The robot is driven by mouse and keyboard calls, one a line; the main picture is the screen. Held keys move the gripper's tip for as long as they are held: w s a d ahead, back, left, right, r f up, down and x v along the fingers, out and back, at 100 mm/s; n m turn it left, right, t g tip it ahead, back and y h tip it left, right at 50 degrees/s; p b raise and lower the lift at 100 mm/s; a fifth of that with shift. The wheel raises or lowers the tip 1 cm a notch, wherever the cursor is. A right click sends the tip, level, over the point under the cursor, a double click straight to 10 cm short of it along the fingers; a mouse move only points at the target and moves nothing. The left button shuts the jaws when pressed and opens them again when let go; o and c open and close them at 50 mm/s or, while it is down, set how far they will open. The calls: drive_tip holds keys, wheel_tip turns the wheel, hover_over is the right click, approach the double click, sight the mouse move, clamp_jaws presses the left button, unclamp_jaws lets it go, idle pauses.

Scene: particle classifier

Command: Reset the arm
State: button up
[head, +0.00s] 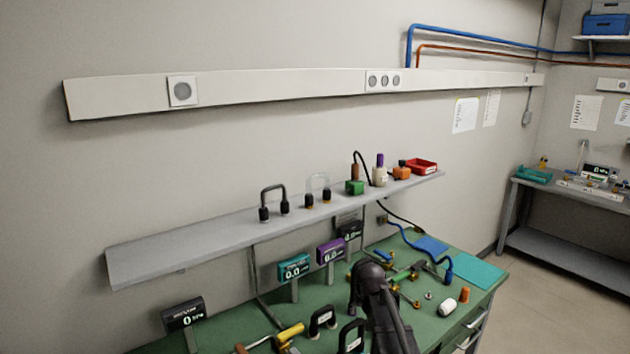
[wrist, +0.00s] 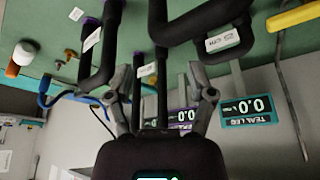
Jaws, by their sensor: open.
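Dark tube handles with white labels (wrist: 222,41) stand close in front of and beside the fingers. In the head view my dark arm (head: 378,305) rises over the bench at lower centre. Its fingertips are hard to make out there.
A grey shelf (head: 190,253) with fittings runs above. Open floor lies at right.

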drive_tip(key=s+d+g, duration=0.1)
drive_tip(key=s+g, duration=0.1)
drive_tip(key=s, duration=1)
drive_tip(key=s+d+f+g, duration=0.1)
drive_tip(key=s+g, duration=0.1)
drive_tip(key=s, duration=1)
drive_tip(key=shift+d+m, duration=0.3)
